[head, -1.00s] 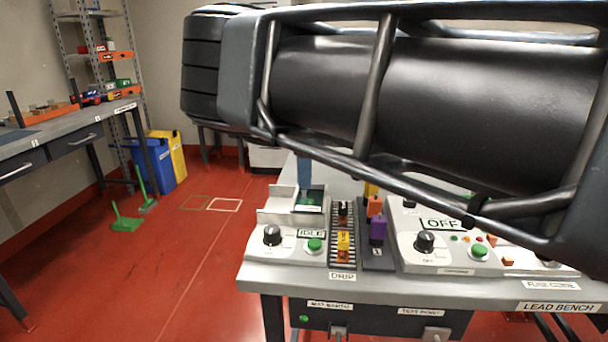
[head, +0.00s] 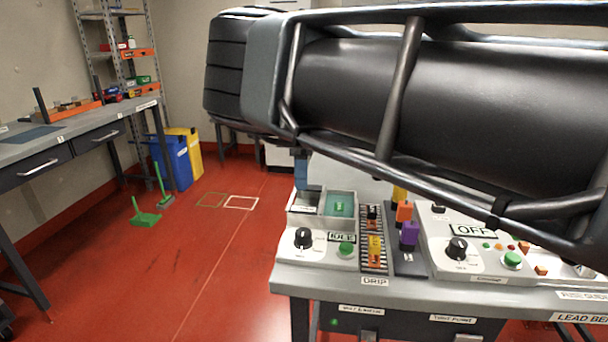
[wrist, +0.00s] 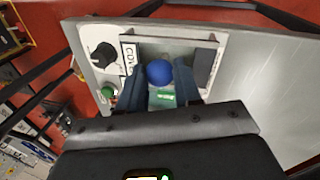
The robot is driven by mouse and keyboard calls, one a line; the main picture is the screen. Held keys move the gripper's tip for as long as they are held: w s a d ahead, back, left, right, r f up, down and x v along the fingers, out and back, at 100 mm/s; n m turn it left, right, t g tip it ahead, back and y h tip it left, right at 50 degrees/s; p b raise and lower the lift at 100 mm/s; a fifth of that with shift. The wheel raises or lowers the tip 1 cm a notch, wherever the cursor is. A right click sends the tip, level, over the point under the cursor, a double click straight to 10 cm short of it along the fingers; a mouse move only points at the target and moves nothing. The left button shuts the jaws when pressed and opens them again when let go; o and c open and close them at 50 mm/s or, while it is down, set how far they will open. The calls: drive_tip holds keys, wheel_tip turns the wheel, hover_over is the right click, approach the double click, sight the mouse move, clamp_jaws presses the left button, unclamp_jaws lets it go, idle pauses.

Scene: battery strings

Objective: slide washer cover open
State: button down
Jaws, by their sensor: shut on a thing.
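The washer (head: 297,226) is a white box at the left end of the bench, with a dial, a green button and an "IDLE" display. Its right half shows an exposed teal basin (head: 340,205) with a small green item (head: 340,206) inside, also seen in the wrist view (wrist: 165,97). A grey see-through cover (head: 305,201) lies over the left half. My gripper (wrist: 158,88) is shut on the blue knob (wrist: 160,73), which shows between its fingers above the washer. In the head view my gripper (head: 301,172) is over the left half; the knob is hidden there.
My large black forearm blocks much of the head view. Right of the washer are a drip rack (head: 374,250) with coloured blocks, a purple block (head: 409,235) and an "OFF" unit (head: 445,262). Blue and yellow bins (head: 176,160) stand on the floor at left.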

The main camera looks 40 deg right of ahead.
drive_tip(key=shift+w+a, duration=0.15)
drive_tip(key=shift+w, duration=0.05)
drive_tip(key=c, duration=1)
unclamp_jaws()
drive_tip(key=shift+a, duration=0.1)
drive_tip(key=shift+o, duration=1.1)
wheel_tip(320, 180, up, 8)
drive_tip(key=w+d, duration=0.1)
drive_tip(key=shift+f+b, duration=0.15)
drive_tip(key=shift+b, duration=0.25)
drive_tip(key=shift+d, duration=0.1)
